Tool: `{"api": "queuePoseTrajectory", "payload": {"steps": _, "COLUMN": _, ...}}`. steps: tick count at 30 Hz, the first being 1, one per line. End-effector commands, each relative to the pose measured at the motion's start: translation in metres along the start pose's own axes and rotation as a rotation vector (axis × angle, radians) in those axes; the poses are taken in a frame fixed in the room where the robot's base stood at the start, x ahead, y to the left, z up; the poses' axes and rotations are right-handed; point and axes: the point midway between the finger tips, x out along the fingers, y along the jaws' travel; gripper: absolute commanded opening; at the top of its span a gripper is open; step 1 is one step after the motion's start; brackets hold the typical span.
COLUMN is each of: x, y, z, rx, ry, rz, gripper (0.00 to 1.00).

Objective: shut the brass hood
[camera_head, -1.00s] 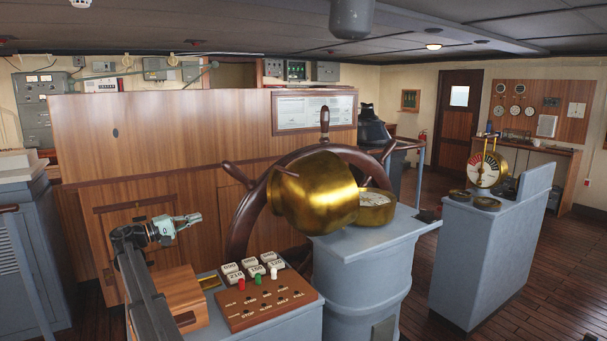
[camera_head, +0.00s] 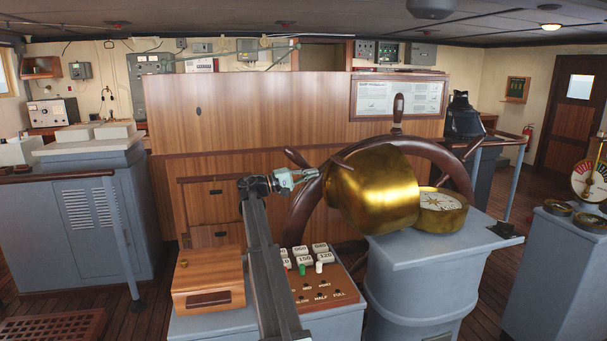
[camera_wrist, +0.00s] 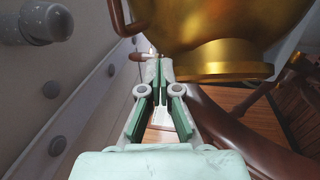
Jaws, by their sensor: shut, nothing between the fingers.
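The brass hood (camera_head: 375,190) is swung open, tipped on its side to the left of the compass (camera_head: 440,208) on the grey pedestal (camera_head: 418,285). The compass's white dial is uncovered. My gripper (camera_head: 316,174) is just left of the hood's rounded end in the head view, pointing right, with its fingers together and empty. In the wrist view the hood (camera_wrist: 215,35) fills the upper right. A bent brown bar (camera_wrist: 118,18) shows at its left. My fingertips (camera_wrist: 158,62) lie below and left of the hood; whether they touch it I cannot tell.
The ship's wheel (camera_head: 300,215) stands behind the hood and pedestal. A button panel (camera_head: 320,275) and a wooden box (camera_head: 208,278) sit low in front. A wooden partition (camera_head: 260,115) rises behind. Open floor lies to the left.

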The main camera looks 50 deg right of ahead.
Motion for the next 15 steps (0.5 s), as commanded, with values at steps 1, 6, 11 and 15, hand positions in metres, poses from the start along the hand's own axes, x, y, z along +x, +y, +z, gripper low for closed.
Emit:
{"api": "queuePoseTrajectory", "payload": {"steps": 1, "x": 0.012, "y": 0.003, "z": 0.001, "rx": 0.0, "ry": -0.002, "rz": 0.0, "gripper": 0.0}}
{"api": "queuePoseTrajectory", "payload": {"steps": 6, "x": 0.044, "y": 0.003, "z": 0.001, "rx": 0.0, "ry": -0.002, "rz": 0.0, "gripper": 0.0}}
{"api": "queuePoseTrajectory", "payload": {"steps": 11, "x": 0.068, "y": 0.003, "z": 0.0, "rx": 0.0, "ry": -0.001, "rz": 0.0, "gripper": 0.0}}
{"api": "queuePoseTrajectory", "payload": {"steps": 15, "x": 0.08, "y": 0.001, "z": 0.0, "rx": -0.001, "ry": -0.001, "rz": 0.0, "gripper": 0.0}}
